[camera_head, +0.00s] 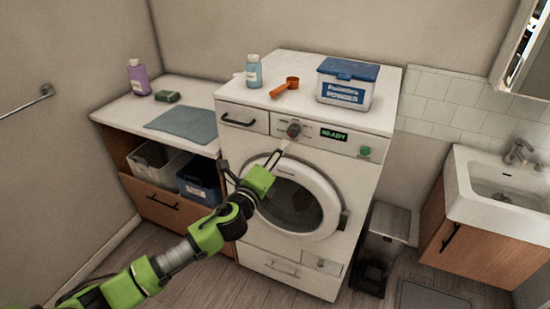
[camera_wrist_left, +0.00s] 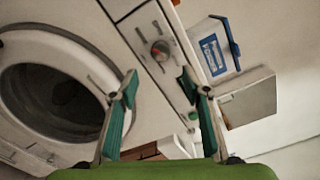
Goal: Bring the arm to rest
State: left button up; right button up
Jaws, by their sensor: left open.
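My left arm reaches in from the lower left in the head view. Its green and black left gripper (camera_head: 283,149) is in front of the white washing machine (camera_head: 240,142), just below the dark control knob (camera_head: 293,130). In the left wrist view the two fingers of the left gripper (camera_wrist_left: 160,85) stand apart with nothing between them. The knob (camera_wrist_left: 160,50) shows beyond the fingertips, with a visible gap. The round door (camera_head: 330,210) looks shut, and my arm covers its left side. The display (camera_head: 334,135) reads READY. My right gripper is out of view.
On the washer top stand a blue bottle (camera_head: 254,71), an orange scoop (camera_head: 285,87) and a powder box (camera_head: 346,92). A counter (camera_head: 115,112) with bins below is at left. A grey pedal bin (camera_head: 390,225) and a sink (camera_head: 480,205) are at right.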

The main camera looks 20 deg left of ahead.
pick_arm(q)
jog(key=shift+s, duration=0.7)
jog(key=shift+a+f, duration=0.1)
